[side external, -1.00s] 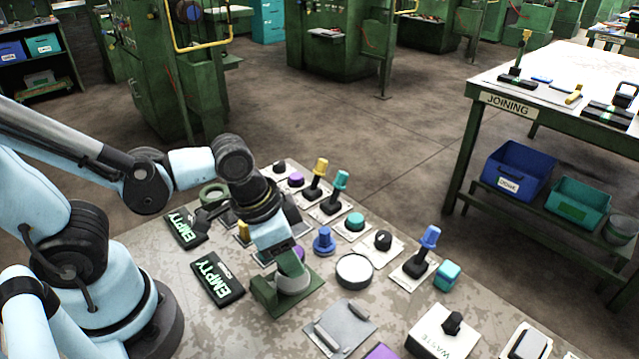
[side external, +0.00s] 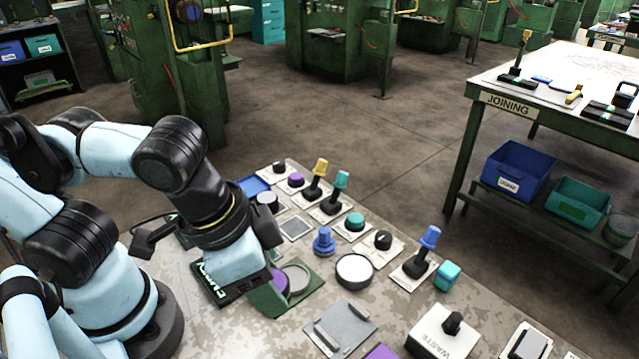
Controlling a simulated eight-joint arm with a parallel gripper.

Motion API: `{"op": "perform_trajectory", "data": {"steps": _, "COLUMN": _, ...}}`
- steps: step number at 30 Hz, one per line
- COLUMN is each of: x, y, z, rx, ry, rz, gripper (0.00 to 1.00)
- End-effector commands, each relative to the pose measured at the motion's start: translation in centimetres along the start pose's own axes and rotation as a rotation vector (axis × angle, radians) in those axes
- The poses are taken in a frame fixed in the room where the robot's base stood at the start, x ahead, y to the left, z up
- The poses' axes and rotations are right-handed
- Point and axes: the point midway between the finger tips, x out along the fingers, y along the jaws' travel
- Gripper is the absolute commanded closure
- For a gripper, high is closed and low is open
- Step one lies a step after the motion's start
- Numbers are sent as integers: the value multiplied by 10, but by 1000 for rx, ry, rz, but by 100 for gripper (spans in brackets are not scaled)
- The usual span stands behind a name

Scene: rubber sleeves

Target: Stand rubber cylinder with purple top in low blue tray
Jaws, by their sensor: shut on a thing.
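My gripper (side external: 268,284) is low over the left front of the table, pointing down and to the right. It is shut on the purple-topped cylinder (side external: 281,281), of which only a purple patch shows beside the jaws. The rest of the cylinder is hidden by the gripper. A green plate (side external: 314,280) with a pale grey disc lies right beside and under it; I cannot tell whether the cylinder touches it. The low blue tray (side external: 252,186) lies at the far left of the table, beyond my wrist and partly hidden by it.
A dark cylinder with a grey top (side external: 267,202) stands close to the tray. Yellow, teal and blue-handled levers and several knobs line the far side. A blue knob (side external: 324,241) and a round white-topped dial (side external: 354,270) are right of my gripper. A dark EMPTY sign (side external: 217,284) lies left.

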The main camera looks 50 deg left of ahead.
Motion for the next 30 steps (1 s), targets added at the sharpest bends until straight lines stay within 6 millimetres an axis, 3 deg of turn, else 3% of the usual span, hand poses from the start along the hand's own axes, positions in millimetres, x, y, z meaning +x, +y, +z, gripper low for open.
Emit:
{"op": "perform_trajectory", "data": {"steps": 5, "x": -2, "y": -9, "z": -11, "rx": -73, "ry": 1, "rz": -23, "gripper": 86}}
{"op": "perform_trajectory", "data": {"steps": 11, "x": 2, "y": -50, "z": -41, "rx": -291, "ry": 0, "rz": -90, "gripper": 86}}
{"op": "perform_trajectory", "data": {"steps": 21, "x": 12, "y": -153, "z": -75, "rx": -712, "ry": 0, "rz": -221, "gripper": 86}}
{"op": "perform_trajectory", "data": {"steps": 30, "x": 19, "y": -245, "z": -71, "rx": -1026, "ry": 1, "rz": -318, "gripper": 86}}
